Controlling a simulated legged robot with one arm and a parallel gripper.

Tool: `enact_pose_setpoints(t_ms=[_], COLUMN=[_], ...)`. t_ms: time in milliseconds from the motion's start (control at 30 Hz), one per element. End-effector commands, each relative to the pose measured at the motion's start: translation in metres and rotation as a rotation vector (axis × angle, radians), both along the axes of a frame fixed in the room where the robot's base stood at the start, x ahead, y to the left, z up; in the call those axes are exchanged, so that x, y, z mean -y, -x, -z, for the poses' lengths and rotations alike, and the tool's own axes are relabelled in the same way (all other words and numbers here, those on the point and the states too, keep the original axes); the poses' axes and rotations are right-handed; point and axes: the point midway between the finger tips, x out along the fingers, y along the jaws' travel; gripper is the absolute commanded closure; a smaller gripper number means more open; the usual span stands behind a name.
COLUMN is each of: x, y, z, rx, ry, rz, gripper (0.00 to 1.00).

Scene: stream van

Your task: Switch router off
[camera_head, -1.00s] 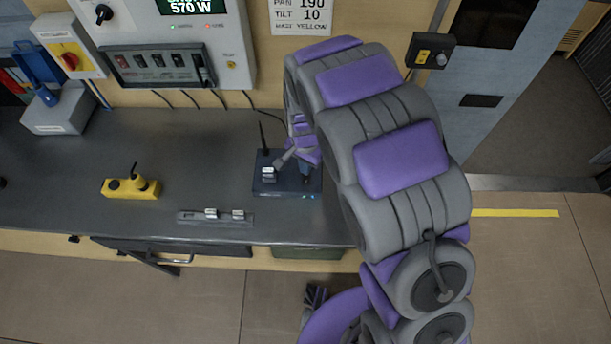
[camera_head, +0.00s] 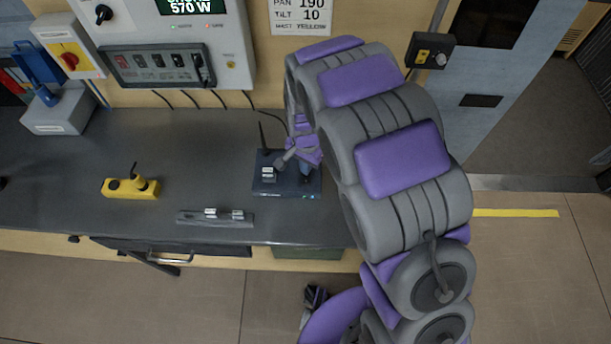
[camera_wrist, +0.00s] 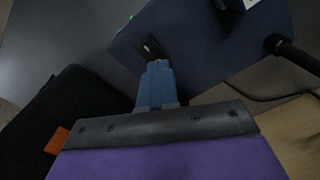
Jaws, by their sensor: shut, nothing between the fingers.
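The router (camera_head: 268,186) is a dark blue box with an upright black antenna, near the front of the grey bench. In the wrist view its blue top (camera_wrist: 205,40) fills the upper middle. A small black rocker switch (camera_wrist: 151,47) with a white mark sits on that top. My gripper (camera_wrist: 157,66) is shut and empty, its blue fingertips at the near end of the switch. I cannot tell whether they touch it. In the head view my gripper (camera_head: 306,174) is over the router's right part, partly hidden by my arm. A green light shows at the router's edge.
A yellow controller (camera_head: 131,188) and a grey strip with two sliders (camera_head: 215,219) lie on the bench left of the router. A blue-handled device (camera_head: 56,117) stands at the back left. A switch panel (camera_head: 157,65) is on the wall. The bench between is clear.

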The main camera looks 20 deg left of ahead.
Motion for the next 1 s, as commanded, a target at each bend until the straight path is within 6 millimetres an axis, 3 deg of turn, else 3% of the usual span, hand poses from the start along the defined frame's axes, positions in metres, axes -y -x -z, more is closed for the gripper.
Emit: enact_pose_setpoints(t_ms=[1000], x=[0.0002], y=[-0.0002], z=[0.0095], rx=[0.000], ry=[0.000], rz=[0.000], gripper=[1.00])
